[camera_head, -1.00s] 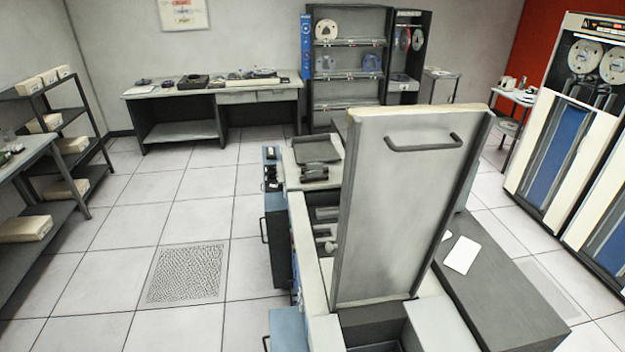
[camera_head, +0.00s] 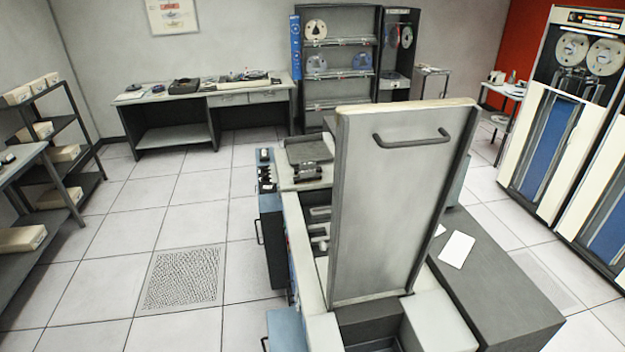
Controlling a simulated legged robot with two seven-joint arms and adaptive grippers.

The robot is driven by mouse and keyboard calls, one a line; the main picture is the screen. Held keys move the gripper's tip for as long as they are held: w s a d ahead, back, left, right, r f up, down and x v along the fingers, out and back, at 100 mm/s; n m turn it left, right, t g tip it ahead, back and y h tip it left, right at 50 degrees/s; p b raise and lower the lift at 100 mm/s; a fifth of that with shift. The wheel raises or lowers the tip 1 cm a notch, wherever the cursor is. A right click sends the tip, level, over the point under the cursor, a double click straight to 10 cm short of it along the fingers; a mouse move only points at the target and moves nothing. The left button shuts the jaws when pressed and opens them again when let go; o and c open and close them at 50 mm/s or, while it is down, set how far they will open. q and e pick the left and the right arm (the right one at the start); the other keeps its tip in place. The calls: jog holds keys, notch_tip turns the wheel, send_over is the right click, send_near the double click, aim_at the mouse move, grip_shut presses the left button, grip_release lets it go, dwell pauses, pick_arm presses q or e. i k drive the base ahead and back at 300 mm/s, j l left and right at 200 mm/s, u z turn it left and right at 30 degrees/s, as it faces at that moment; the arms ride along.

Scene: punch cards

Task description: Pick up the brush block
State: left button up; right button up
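I cannot make out the brush block for sure. The card machine (camera_head: 322,300) stands in front of me with its tall grey cover panel (camera_head: 395,215) raised upright, a dark handle (camera_head: 411,139) near its top. The panel hides part of the machine behind it. Metal parts (camera_head: 319,236) show in the open bay to the left of the panel. A dark block-like part (camera_head: 307,172) sits on the machine's far end, beside a dark tray (camera_head: 308,150). Neither of my grippers is in view.
A white card (camera_head: 457,249) lies on the dark top (camera_head: 500,292) at the right. A desk (camera_head: 205,97) and a tape cabinet (camera_head: 338,65) stand at the back. Shelving (camera_head: 58,150) is at the left, tape drives (camera_head: 570,130) at the right. The tiled floor left of the machine is clear.

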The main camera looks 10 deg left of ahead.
aim_at(303, 177)
jog(key=j+z, duration=0.15)
jog(key=j, duration=0.25)
jog(key=k+j+z, duration=0.2)
jog(key=j, duration=0.2)
jog(key=j+z, duration=0.15)
jog(key=j, duration=0.25)
jog(key=k+j+z, duration=0.15)
jog(key=j, duration=0.25)
jog(key=j+z, duration=0.15)
jog(key=j, duration=0.2)
jog(key=i+j+z, duration=0.1)
jog(key=j+z, duration=0.3)
jog(key=j, duration=0.5)
jog(key=j+z, duration=0.45)
jog(key=j, duration=0.4)
